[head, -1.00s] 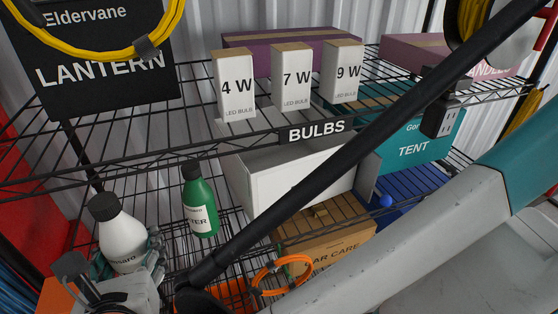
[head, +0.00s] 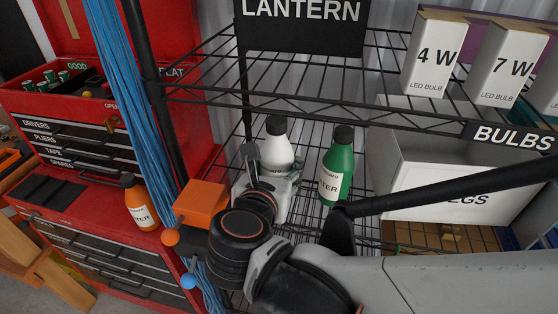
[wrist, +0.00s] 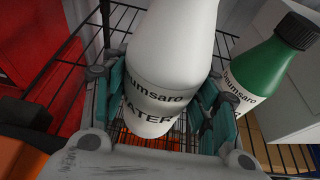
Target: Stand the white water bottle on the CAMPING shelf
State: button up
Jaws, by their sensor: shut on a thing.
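The white water bottle (head: 277,152) has a dark cap in the head view and stands nearly upright in my gripper. In the wrist view the bottle (wrist: 172,60) fills the middle, with teal finger pads on both sides of it. My gripper (wrist: 165,88) is shut on it. The bottle is at the left part of the wire rack, below the upper shelf (head: 215,100) and above lower wires. I cannot tell whether its base touches them. No CAMPING label shows in these frames.
A green bottle (head: 337,168) stands close to the right, also in the wrist view (wrist: 262,68). A white box (head: 440,170) stands further right. The rack post and blue cables (head: 125,90) are left. A red tool chest (head: 90,180) with an orange bottle (head: 140,205) stands beyond.

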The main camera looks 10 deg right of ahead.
jog(key=shift+f+b+x, duration=0.2)
jog(key=shift+b+x, duration=0.1)
jog(key=shift+x, duration=1)
jog(key=shift+w+d+f+b, duration=0.2)
jog(key=shift+w+f+b, duration=0.15)
jog(key=shift+w+f, duration=0.25)
jog(key=shift+w+d+f+b, duration=0.15)
jog(key=shift+w+f+b, duration=0.25)
jog(key=shift+w, duration=0.25)
jog(key=shift+s, duration=0.1)
jog(key=o, duration=1.4)
jog(key=shift+f, duration=0.1)
